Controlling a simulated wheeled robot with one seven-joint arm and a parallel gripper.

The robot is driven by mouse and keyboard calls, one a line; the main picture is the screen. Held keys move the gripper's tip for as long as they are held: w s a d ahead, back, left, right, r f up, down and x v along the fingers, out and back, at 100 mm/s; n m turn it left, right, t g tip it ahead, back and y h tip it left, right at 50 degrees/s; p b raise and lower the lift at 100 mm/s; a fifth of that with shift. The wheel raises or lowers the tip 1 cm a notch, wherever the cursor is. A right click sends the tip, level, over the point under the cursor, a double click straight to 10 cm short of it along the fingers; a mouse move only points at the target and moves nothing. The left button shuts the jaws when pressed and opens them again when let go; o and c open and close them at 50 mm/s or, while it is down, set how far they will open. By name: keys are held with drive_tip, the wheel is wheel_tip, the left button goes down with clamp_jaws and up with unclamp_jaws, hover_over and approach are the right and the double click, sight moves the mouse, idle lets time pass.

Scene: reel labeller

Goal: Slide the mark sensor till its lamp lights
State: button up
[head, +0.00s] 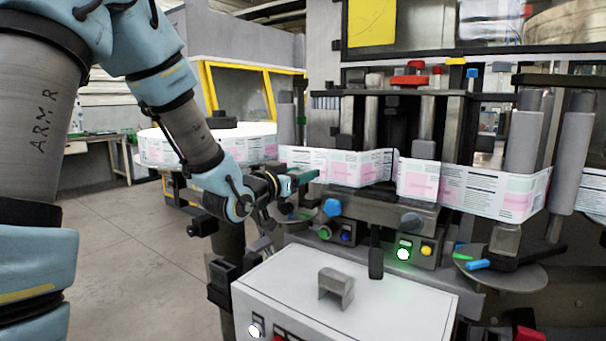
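My gripper (284,186) is at the left end of the labeller, at the height of the label web's lower edge. A small dark teal block (303,175) is right at its fingertips; I cannot tell whether the fingers grip it or only touch it. The block may be the mark sensor, but its shape is too small to be sure. The label web (345,167), white with pink print, runs to the right from there. A green lamp (404,253) glows on the front panel; I cannot tell whether it belongs to the sensor.
A white cabinet (290,292) with a grey bracket (337,287) on top stands in front of the machine. A blue knob (332,207) and a grey knob (411,219) stick out below the web. A large label reel (160,148) lies behind my arm. Open floor is at left.

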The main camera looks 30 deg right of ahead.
drive_tip(key=b+v, duration=0.3)
drive_tip(key=v, duration=0.8)
drive_tip(key=shift+w, duration=0.1)
